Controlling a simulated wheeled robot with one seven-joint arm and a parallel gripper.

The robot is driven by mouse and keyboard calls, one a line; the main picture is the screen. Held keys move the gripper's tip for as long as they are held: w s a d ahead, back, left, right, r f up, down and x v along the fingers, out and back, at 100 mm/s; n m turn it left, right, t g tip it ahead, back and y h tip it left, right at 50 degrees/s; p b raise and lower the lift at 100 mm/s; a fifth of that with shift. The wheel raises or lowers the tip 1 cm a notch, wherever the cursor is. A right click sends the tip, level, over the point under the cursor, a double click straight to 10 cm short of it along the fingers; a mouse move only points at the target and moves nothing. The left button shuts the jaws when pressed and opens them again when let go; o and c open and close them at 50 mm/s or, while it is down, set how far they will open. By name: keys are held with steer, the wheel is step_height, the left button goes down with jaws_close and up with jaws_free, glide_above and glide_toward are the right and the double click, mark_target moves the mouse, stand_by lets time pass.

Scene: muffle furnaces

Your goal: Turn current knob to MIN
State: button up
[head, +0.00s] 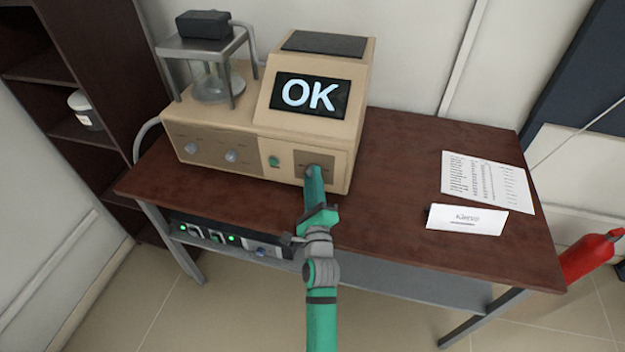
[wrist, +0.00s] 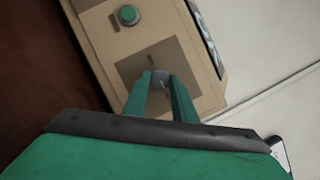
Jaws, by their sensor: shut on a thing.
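A beige instrument (head: 305,125) stands on the table, its screen (head: 311,94) reading "OK". My gripper (head: 314,172) reaches the square brown panel at the right of its front. In the wrist view, my gripper (wrist: 161,84) is shut on a small round grey knob (wrist: 159,76) on that panel (wrist: 135,68). The fingers hide part of the knob, and its labels are too small to read. A green button (head: 273,161) is left of the panel and also shows in the wrist view (wrist: 128,14). Two more grey knobs (head: 231,157) (head: 190,148) sit further left.
A stand with a glass vessel (head: 213,84) is on the instrument's left part. A printed sheet (head: 487,181) and a folded card (head: 466,219) lie on the table's right. A unit with green lights (head: 225,238) is on the lower shelf. The table between is clear.

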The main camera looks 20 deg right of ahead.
steer(key=shift+r+n, duration=0.1)
steer(key=shift+n, duration=0.2)
steer(key=n+g, duration=0.2)
steer(key=n, duration=0.4)
steer(key=r+n+g+h, duration=0.1)
steer(key=n+g, duration=0.2)
steer(key=n, duration=0.3)
steer(key=n+g, duration=0.3)
steer(key=n, duration=0.3)
steer(key=shift+w+a+r, duration=0.15)
steer(key=shift+w+a, duration=0.05)
steer(key=shift+a, duration=0.1)
steer(key=n+h, duration=0.1)
steer(key=n, duration=0.1)
steer(key=n+g+h, duration=0.1)
steer(key=n+h, duration=0.1)
steer(key=n+g+h, duration=0.1)
steer(key=n, duration=0.2)
steer(key=shift+w+a+h, duration=0.3)
steer(key=shift+f+n+h, duration=0.2)
steer(key=shift+n+h, duration=0.6)
steer(key=shift+n, duration=0.5)
